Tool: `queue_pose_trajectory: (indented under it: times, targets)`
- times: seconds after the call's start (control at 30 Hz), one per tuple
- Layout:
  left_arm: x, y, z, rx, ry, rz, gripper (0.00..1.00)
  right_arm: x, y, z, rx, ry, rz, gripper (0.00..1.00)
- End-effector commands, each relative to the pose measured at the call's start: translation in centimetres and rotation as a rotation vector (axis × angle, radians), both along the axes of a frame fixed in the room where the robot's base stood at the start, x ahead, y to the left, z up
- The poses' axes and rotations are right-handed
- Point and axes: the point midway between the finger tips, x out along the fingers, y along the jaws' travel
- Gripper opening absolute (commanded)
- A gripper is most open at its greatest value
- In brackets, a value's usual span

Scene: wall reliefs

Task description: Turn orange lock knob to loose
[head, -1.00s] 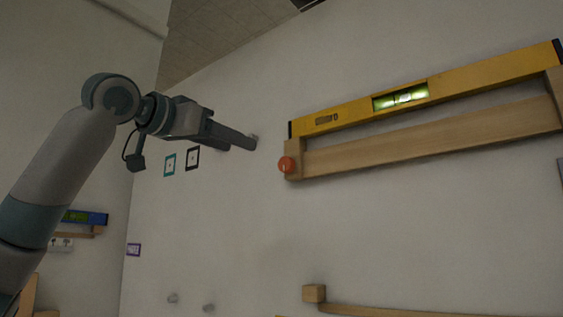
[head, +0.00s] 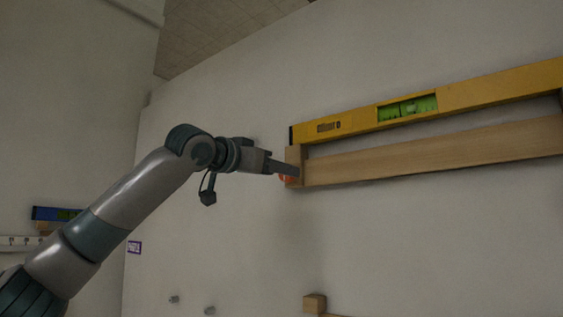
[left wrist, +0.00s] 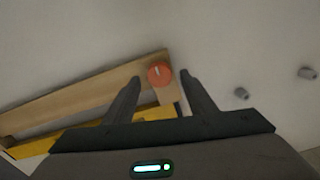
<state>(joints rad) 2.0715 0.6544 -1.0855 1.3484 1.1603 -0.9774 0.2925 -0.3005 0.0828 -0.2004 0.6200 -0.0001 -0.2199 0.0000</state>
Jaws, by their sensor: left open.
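The orange lock knob (left wrist: 160,75) sits at the end of a wooden rail on the wall, with a pale line on its face. In the head view only a bit of the orange knob (head: 283,178) shows; my gripper hides the rest. My left gripper (head: 288,170) is open and empty at the rail's left end. In the left wrist view its fingertips (left wrist: 160,79) stand to either side of the knob, with a gap visible on each side. I cannot tell how deep the fingers reach around it. My right gripper is out of view.
A yellow spirit level (head: 470,97) with a green vial lies along the top of the wooden rail (head: 430,155). A wooden block (head: 314,303) is lower on the wall. Small grey pegs (head: 209,310) stick out at lower left. The wall between is clear.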

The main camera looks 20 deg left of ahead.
Motion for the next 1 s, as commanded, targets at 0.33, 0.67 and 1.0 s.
queue_pose_trajectory:
  times: [0.33, 0.67, 1.0]
  targets:
    - [1.8, -0.6, 0.0, 0.000, 0.000, 0.000, 0.51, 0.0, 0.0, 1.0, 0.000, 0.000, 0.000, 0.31]
    - [1.8, -0.7, 0.0, 0.000, 0.000, 0.000, 0.25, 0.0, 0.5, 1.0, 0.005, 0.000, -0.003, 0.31]
    - [1.7, -0.6, 0.0, -0.010, 0.002, 0.000, 0.10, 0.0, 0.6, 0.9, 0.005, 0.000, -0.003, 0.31]
